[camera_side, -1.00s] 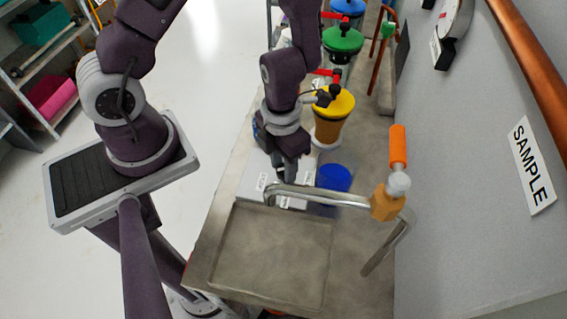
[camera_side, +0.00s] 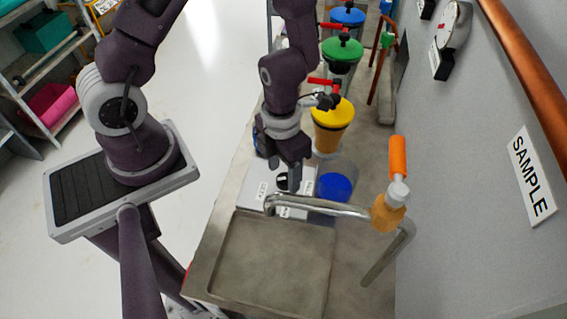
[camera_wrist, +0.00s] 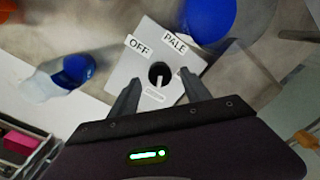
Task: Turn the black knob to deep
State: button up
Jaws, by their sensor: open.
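The black knob (camera_wrist: 159,74) sits on a light grey box (camera_wrist: 128,67). It also shows in the side view (camera_side: 282,183), beside my fingers. A white mark on the knob points down in the wrist view, toward a lower label (camera_wrist: 154,96) too small to read. The "OFF" label (camera_wrist: 138,44) is at upper left of the knob and the "PALE" label (camera_wrist: 175,43) at upper right. My gripper (camera_wrist: 160,78) is open, with one finger on each side of the knob and gaps between. It also shows above the box in the side view (camera_side: 292,178).
A bent metal pipe (camera_side: 320,205) with an orange handle (camera_side: 398,157) crosses close in front of the box. A blue round thing (camera_side: 335,187) stands right of it. Yellow (camera_side: 333,113) and green (camera_side: 342,48) topped vessels stand behind. A shallow basin (camera_side: 270,262) is in front.

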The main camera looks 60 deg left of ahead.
aim_at(283, 177)
notch_tip(283, 177, up, 6)
jog(key=shift+a+f, duration=0.1)
jog(key=shift+f, duration=0.1)
